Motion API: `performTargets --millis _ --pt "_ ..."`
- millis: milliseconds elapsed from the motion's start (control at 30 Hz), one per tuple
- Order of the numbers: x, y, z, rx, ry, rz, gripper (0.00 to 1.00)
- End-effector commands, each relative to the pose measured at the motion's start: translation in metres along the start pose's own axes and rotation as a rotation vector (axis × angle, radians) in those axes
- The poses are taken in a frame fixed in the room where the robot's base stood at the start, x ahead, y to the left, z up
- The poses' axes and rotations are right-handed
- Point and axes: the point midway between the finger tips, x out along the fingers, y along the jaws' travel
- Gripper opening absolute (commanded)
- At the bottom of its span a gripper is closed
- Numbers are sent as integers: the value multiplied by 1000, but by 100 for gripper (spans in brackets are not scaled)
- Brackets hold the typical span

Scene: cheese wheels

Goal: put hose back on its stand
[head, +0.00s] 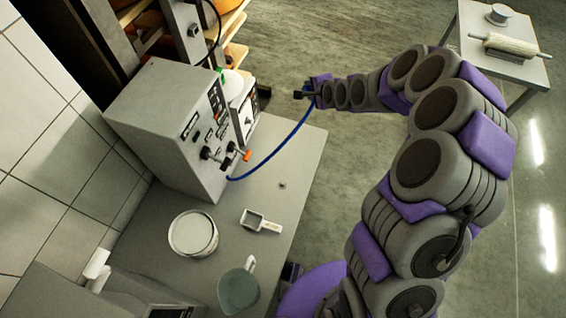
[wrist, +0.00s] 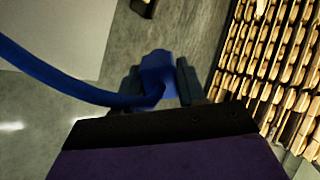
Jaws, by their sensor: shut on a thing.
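A blue hose (head: 275,150) runs from the front of a grey machine (head: 175,120) on the counter up to my gripper (head: 305,92). My gripper is held out in the air past the counter's far right corner. In the wrist view, the gripper (wrist: 160,85) is shut on the blue end of the hose (wrist: 65,82), which bends away to the left. I cannot clearly pick out the hose's stand; the machine's front has dark knobs and an orange-tipped valve (head: 246,155).
The counter (head: 255,262) holds a round white container (head: 193,233), a square scoop (head: 261,221) and a jug (head: 238,290). Shelves of cheese wheels (wrist: 275,60) stand on the right in the wrist view. A side table (head: 510,68) bears a rolling pin. Floor between is clear.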

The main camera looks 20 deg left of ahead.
Motion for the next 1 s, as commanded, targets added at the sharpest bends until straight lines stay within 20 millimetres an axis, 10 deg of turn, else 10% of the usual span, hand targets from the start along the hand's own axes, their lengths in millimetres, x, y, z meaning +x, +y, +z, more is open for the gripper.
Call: performTargets --millis 500,733,1000 --pt "28 135 123 -460 -287 588 4" --pt "14 200 149 -702 -353 767 4" --pt "8 222 153 -797 -364 812 4"
